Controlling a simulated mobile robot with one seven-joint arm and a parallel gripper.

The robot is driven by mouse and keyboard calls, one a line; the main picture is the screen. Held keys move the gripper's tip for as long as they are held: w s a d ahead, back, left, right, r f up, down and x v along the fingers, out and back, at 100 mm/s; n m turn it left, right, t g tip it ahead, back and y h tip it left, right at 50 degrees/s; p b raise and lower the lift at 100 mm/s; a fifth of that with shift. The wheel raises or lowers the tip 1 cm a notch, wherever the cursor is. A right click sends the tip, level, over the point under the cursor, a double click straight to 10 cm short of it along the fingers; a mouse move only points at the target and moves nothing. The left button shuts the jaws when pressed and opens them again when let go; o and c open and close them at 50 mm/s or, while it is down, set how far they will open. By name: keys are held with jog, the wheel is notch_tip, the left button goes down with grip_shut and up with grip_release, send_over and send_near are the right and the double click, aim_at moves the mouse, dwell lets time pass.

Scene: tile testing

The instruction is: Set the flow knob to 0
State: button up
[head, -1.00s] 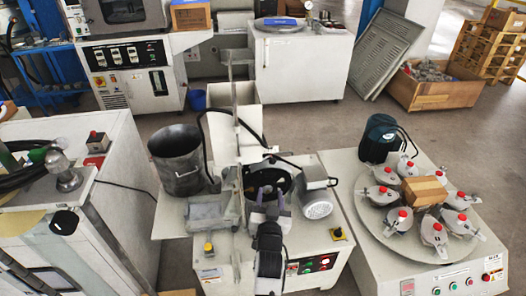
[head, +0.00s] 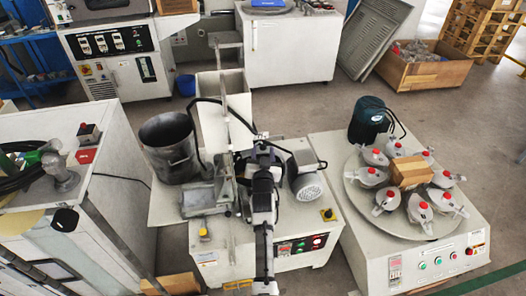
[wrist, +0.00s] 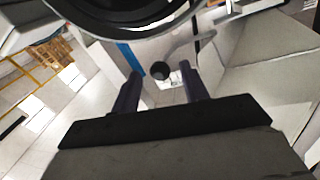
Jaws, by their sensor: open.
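In the wrist view a small round black part (wrist: 160,70), which looks like a knob, shows between my fingertips, beside a small white label. I cannot tell whether it is the flow knob. My gripper (wrist: 163,77) is open, with its two dark fingers apart and nothing held. In the head view my gripper (head: 257,158) is over the dark round basin of the middle machine (head: 215,262), and my arm hides part of it. A yellow knob (head: 203,232) and a black knob on a yellow plate (head: 327,214) sit on that machine's top.
A metal bucket (head: 170,148) stands left of my gripper, and a grey motor (head: 306,180) is close on its right. A vertical post (head: 222,110) rises behind. A turntable (head: 365,205) with red-topped clamps stands at right. Open floor lies behind the machines.

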jog(key=shift+w, duration=0.2)
grip_shut()
dwell(0.3)
jog(key=a, duration=0.1)
jog(key=a+b, duration=0.1)
jog(key=a, duration=0.1)
jog(key=shift+s+b, duration=0.25)
jog(key=shift+b, duration=0.05)
grip_release()
